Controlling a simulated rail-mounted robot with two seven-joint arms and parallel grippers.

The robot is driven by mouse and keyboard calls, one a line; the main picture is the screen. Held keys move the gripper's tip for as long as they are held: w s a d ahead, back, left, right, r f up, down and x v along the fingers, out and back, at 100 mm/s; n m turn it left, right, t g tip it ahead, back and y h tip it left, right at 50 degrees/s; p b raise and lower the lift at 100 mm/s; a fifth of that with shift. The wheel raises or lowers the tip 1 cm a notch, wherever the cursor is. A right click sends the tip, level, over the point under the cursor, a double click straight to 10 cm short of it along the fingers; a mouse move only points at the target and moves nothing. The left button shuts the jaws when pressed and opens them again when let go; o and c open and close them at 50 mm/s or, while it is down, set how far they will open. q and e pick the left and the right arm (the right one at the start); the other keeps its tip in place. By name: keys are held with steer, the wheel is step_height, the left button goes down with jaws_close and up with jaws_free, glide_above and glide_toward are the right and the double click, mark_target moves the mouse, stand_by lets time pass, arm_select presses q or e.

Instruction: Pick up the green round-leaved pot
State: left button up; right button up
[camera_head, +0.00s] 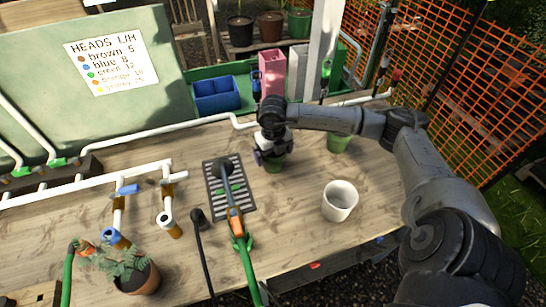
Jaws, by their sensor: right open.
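My right gripper (273,153) is open and points down over the table, right of the dark drain grate. A small dark green pot or plant (274,168) shows just below and between its fingers; the gripper hides most of it, so I cannot tell its leaves or whether the fingers touch it. A lighter green pot (339,144) stands to the right, partly hidden behind my right forearm. My left gripper is not in view.
A white empty pot (340,200) stands on the wooden table at right. A potted leafy plant (135,278) is at front left. A hose sprayer (236,220) lies on the grate (245,205). White pipes (90,182) run along the left.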

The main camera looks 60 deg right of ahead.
steer(key=c, duration=0.7)
steer(key=shift+c, duration=0.3)
steer(key=shift+r, duration=0.2)
